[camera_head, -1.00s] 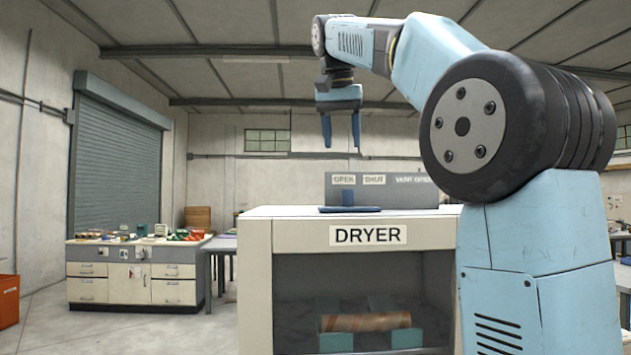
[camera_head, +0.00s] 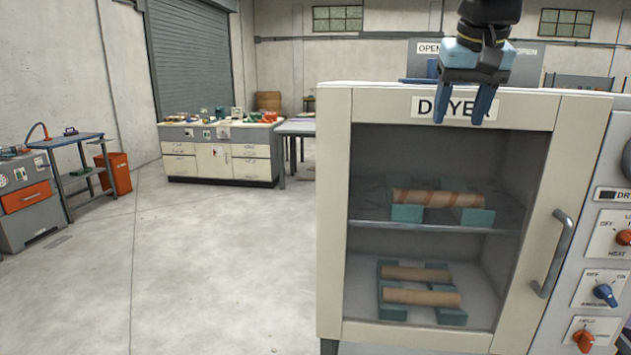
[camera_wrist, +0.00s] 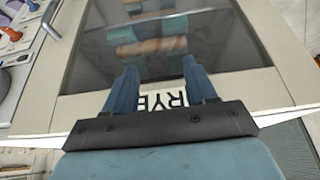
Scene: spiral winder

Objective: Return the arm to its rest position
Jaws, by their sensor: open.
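My gripper (camera_head: 466,103) hangs fingers-down in front of the top of the dryer (camera_head: 335,200), overlapping its label in the head view. Its two blue fingers are apart with nothing between them. In the wrist view my gripper (camera_wrist: 158,78) is open and empty, with the dryer label (camera_wrist: 165,100) and glass front beyond the fingers. The rest of my arm is out of the head view, above its upper edge.
Cardboard tubes (camera_head: 440,200) lie on green supports on the dryer's shelves behind its glass door. The door handle (camera_head: 556,255) and a knob panel (camera_head: 605,270) are at right.

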